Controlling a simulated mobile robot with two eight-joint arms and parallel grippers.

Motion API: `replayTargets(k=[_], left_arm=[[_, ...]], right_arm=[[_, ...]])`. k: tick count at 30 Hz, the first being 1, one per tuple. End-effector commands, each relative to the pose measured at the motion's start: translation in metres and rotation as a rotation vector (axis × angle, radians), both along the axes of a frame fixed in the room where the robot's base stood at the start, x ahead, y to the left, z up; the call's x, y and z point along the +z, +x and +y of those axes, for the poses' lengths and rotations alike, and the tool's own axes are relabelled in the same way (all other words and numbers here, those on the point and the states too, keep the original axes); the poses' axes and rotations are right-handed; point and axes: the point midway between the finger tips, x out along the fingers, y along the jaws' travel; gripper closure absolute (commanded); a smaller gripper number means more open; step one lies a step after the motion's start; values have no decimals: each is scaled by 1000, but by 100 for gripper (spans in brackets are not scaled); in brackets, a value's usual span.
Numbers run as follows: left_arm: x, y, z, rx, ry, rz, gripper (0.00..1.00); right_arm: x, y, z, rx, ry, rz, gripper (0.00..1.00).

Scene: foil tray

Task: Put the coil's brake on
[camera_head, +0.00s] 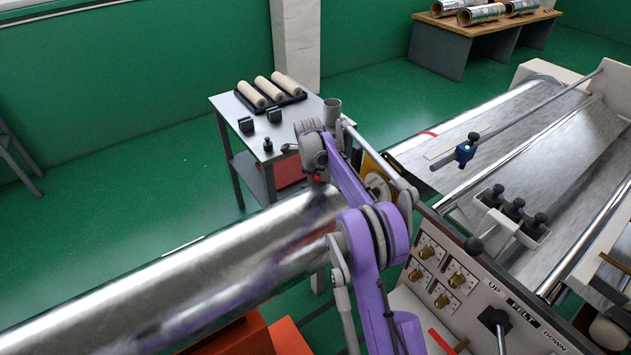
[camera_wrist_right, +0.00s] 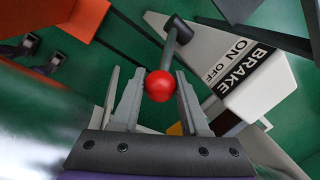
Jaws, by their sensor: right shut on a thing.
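The shiny foil coil (camera_head: 200,265) lies across the lower left of the head view. Part of it shows at the lower left of the right wrist view (camera_wrist_right: 35,125). The brake lever (camera_wrist_right: 171,50) runs from a dark cylindrical hub (camera_wrist_right: 178,27) to a red ball knob (camera_wrist_right: 160,86). My right gripper (camera_wrist_right: 160,78) is shut on the knob, one finger on each side. A pale housing beside the lever carries a black BRAKE ON OFF label (camera_wrist_right: 242,68). I cannot tell which mark the lever stands at. The head view hides the knob and right fingers. My left gripper is out of view.
An orange-red block (camera_head: 235,337) is below the coil. A small table (camera_head: 235,108) with rolls stands behind the coil. Green floor (camera_head: 90,165) is clear at left.

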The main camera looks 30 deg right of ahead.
Motion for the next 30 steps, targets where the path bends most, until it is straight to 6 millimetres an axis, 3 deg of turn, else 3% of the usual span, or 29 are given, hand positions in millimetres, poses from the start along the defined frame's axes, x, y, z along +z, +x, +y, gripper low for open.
replayTargets(k=[7,18,19,20,30], left_arm=[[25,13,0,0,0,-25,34],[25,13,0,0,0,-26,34],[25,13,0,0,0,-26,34],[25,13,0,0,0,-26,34],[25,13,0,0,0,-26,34]], right_arm=[[11,11,1,0,-13,92,100],[8,10,1,0,-17,112,100],[8,10,1,0,-17,113,52],[8,10,1,0,-17,113,47],[8,10,1,0,-17,112,44]])
